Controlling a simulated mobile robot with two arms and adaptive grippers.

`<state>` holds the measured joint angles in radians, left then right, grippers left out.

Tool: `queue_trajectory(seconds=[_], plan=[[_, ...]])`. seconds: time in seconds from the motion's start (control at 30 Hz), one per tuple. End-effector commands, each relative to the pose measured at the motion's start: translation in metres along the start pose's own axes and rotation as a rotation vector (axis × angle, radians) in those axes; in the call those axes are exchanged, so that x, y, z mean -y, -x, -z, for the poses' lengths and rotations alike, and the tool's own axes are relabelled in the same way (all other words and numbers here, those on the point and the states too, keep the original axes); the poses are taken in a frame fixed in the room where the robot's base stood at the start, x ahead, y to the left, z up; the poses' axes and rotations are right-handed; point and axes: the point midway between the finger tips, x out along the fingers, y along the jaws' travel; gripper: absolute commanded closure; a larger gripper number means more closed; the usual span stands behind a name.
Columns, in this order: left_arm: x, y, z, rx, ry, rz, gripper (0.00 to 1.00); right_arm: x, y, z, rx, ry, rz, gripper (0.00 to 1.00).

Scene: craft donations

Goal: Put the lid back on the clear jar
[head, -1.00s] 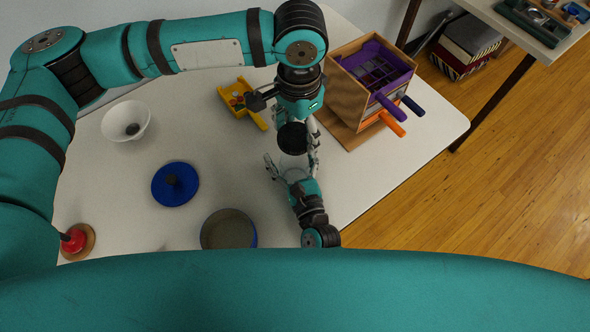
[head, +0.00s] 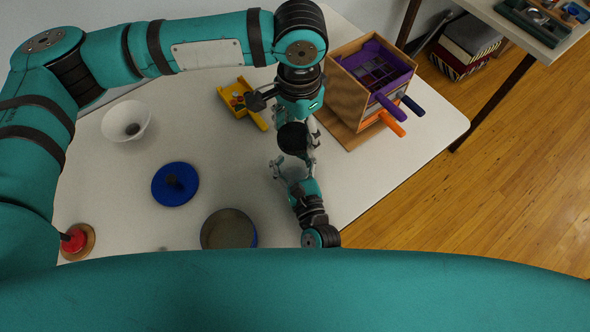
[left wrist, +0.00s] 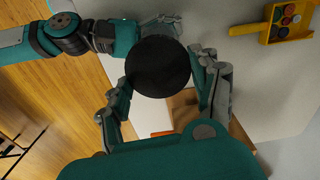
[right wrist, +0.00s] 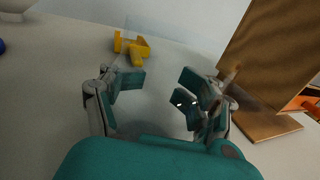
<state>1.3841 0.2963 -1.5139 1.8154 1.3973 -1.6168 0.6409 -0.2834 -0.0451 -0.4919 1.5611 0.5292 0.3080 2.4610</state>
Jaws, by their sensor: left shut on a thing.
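The round black lid (head: 293,138) is held flat by my left gripper (head: 295,132). In the left wrist view the lid (left wrist: 158,66) sits between the two fingers (left wrist: 160,72). My right gripper (head: 294,168) is just below and in front of the lid, its fingers on either side of the clear jar (head: 294,172). The jar is see-through and hard to make out, and the lid covers part of it. In the right wrist view the right fingers (right wrist: 160,82) are apart; whether they press on the jar cannot be told.
A yellow scoop (head: 238,97) with small coloured pieces lies behind. A wooden box (head: 349,85) with purple and orange handles stands at the back right. A blue disc (head: 186,194), a round pot (head: 206,238), a white bowl (head: 117,114) and a red knob (head: 73,240) are left.

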Motion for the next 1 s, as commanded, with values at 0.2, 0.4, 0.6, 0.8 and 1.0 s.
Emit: queue_trajectory(seconds=[0.2,0.4,0.6,0.8,1.0], plan=[[0.0,0.0,0.0,0.0,0.0,0.0,0.49,0.0,0.0,0.0,-0.001,0.0,0.0,1.0],[0.0,-0.005,0.0,0.002,0.001,-0.001,0.49,0.0,0.0,0.001,-0.001,0.0,0.0,1.0],[0.001,-0.034,0.0,0.004,0.001,-0.001,0.49,0.0,0.0,0.001,-0.001,0.0,0.0,1.0],[0.002,-0.05,0.0,0.002,0.001,0.002,0.49,0.0,0.0,0.0,-0.001,0.0,0.0,1.0],[0.002,-0.05,0.0,0.002,0.0,0.002,0.49,0.0,0.0,0.001,-0.001,0.0,0.0,1.0]])
